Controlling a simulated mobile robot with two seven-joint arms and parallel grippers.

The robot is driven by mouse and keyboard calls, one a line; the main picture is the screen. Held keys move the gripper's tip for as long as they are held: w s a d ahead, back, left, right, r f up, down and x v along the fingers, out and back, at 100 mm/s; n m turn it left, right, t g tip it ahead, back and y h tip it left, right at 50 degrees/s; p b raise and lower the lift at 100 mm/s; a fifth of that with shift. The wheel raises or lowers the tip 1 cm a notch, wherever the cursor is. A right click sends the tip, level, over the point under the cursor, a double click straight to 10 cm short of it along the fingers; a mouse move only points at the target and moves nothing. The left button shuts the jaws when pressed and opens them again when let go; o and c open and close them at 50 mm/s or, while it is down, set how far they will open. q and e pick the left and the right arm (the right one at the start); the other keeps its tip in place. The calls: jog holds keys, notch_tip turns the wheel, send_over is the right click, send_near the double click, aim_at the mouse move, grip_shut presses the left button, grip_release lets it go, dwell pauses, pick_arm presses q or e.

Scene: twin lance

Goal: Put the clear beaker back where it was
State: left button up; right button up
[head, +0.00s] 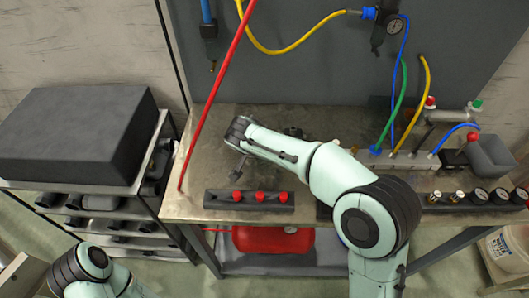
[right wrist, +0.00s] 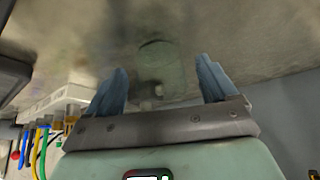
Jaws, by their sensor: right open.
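A faint, see-through round outline (right wrist: 162,60), which looks like the clear beaker, shows on the worn bench top in the right wrist view. It lies between and just beyond the fingertips of my right gripper (right wrist: 161,66). The two blue-grey fingers are apart, with nothing held between them; I cannot tell whether they touch the beaker. In the head view my right arm reaches left over the bench, and its gripper (head: 241,172) is small and dark near the bench's left part. I cannot make out the beaker there. My left gripper is out of view.
A dark block with red knobs (head: 249,199) lies along the bench's front edge. A red pole (head: 213,95) slants at the left. Coloured hoses, a white manifold (head: 410,160), a grey container (head: 490,155) and gauges (head: 480,196) crowd the right. A shelf with a black case (head: 78,135) stands left.

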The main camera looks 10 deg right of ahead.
jog(key=v, duration=1.1)
jog(key=shift+f, duration=0.1)
